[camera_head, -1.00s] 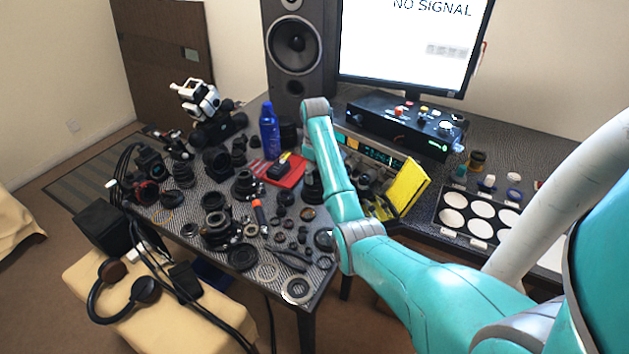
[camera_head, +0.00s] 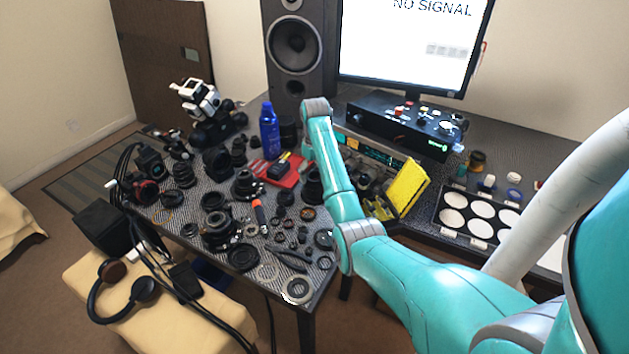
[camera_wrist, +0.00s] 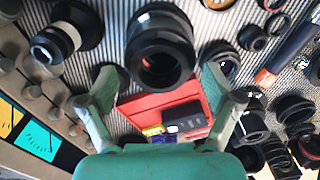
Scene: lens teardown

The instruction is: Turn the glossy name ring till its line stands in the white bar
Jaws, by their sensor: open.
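A black lens barrel (camera_wrist: 160,45) stands on the striped table top at the upper middle of the wrist view, its open round end facing me. My gripper (camera_wrist: 160,76) is open, with one finger on each side of the picture just below the barrel, and nothing is held. In the head view, what looks like the same lens (camera_head: 313,186) stands beside my forearm, partly hidden by it. My gripper is hidden there behind my arm. I cannot make out the name ring's line or the white bar in either view.
A red tray (camera_wrist: 150,103) with small dark items lies close under my fingers. A white-banded lens (camera_wrist: 55,42) stands to the left and an orange-and-dark screwdriver (camera_wrist: 290,50) lies to the right. Loose rings and lens parts crowd the table; a blue bottle (camera_head: 269,132) stands behind.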

